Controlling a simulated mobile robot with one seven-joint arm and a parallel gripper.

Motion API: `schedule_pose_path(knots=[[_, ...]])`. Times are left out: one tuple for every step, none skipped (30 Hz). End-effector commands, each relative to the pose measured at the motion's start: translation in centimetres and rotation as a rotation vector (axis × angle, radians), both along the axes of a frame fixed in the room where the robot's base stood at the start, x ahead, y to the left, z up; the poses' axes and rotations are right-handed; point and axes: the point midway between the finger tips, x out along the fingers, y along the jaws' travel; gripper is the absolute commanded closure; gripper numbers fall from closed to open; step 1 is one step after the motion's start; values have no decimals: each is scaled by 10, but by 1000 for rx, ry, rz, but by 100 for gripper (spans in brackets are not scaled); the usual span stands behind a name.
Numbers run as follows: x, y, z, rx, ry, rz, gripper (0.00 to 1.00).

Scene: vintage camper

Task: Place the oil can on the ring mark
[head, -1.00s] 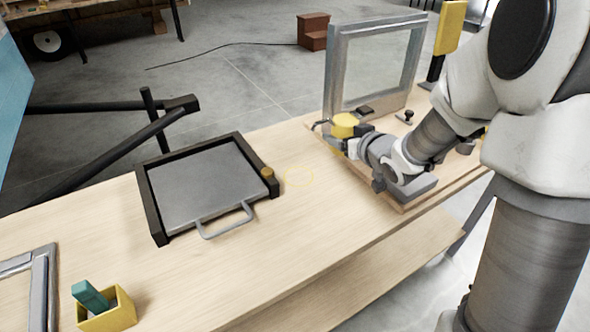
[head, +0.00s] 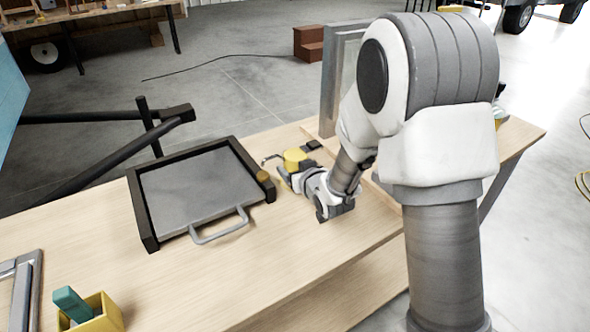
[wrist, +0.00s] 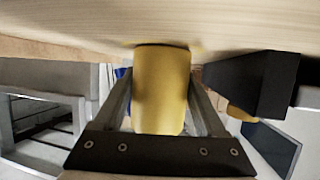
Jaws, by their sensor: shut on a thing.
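The yellow oil can (head: 295,157), with a thin dark spout pointing left, is between the fingers of my gripper (head: 289,172). The wrist view shows the yellow can body (wrist: 161,88) upright between the two fingers, with its base close to the wood table surface. I cannot tell whether the base touches the table. A faint yellow trace of the ring mark (wrist: 197,46) shows beside the base in the wrist view. In the head view the ring mark is hidden behind the can and my gripper.
A black-framed grey tray (head: 200,185) with a handle and a brass knob (head: 263,175) lies close left of my gripper. A yellow box (head: 103,318) with a teal object is at front left. A framed window panel (head: 329,85) stands behind.

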Motion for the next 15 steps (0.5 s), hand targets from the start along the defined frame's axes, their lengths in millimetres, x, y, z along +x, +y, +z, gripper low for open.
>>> schedule_pose_path(knots=[[0,0,1,1,-3,0,88],[0,0,1,1,-3,0,88],[0,0,2,1,-3,0,88],[0,0,2,1,-3,0,88],[0,0,2,1,-3,0,88],[0,0,1,1,-3,0,88],[0,0,1,1,-3,-1,88],[0,0,-1,1,-3,-1,88],[0,0,-2,1,-3,-1,88],[0,0,-3,1,-3,-1,88],[0,0,-3,1,-3,-1,88],[0,-1,-2,0,-2,-1,20],[0,-1,-2,0,-2,-1,14],[0,-1,-2,0,-2,-1,9],[0,-1,-2,0,-1,-1,2]])
